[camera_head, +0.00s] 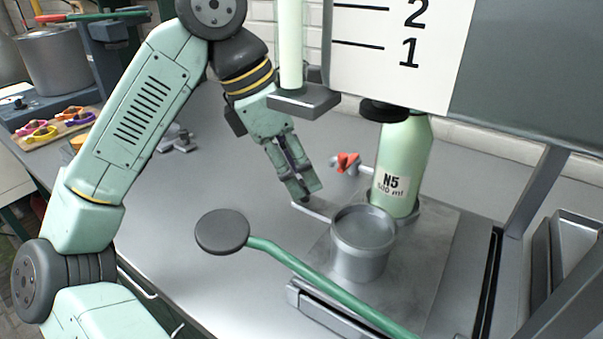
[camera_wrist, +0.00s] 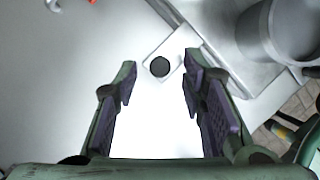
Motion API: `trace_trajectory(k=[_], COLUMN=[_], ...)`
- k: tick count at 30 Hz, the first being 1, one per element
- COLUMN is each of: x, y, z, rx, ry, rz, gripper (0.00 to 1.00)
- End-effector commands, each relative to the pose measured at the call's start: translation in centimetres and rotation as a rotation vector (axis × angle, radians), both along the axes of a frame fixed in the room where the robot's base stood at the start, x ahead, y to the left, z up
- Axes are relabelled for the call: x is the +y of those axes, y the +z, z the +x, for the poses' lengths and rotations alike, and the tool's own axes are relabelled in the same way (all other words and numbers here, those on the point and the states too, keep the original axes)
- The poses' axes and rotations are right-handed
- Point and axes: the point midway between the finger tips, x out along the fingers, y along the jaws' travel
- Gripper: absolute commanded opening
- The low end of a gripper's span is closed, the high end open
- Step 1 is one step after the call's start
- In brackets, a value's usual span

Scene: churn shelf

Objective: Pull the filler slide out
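My gripper (camera_head: 307,192) is open, pointing down beside the filler's metal plate (camera_head: 433,262). In the wrist view, its two purple-padded fingers (camera_wrist: 159,70) stand apart with nothing held between them. A pale flat bar, apparently the filler slide (camera_head: 316,211), sticks out from the plate toward the gripper. In the wrist view its light end (camera_wrist: 177,42) carries a dark round knob (camera_wrist: 160,67), which appears between the fingertips. Whether the fingers are level with the knob cannot be told. In the head view the gripper hides the knob.
A metal cup (camera_head: 361,262) stands on the plate, with a green bottle marked N5 (camera_head: 403,150) behind. A green lever (camera_head: 310,272) with a dark pad (camera_head: 222,232) crosses in front. A red-handled valve (camera_head: 347,162) is behind the gripper. The bench left of the lever is clear.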

Motion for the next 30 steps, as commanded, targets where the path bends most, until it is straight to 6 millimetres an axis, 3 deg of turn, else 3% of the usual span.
trace_trajectory(k=[6,14,30], x=[-0.6,-0.6,-0.6], y=[-1.4,-1.6,-1.5], z=[0.1,0.1,0.1], rx=[-0.001,-0.001,-0.001], ry=[0.001,0.001,0.000], rz=[0.000,0.000,0.000], gripper=[0.37,0.37,0.02])
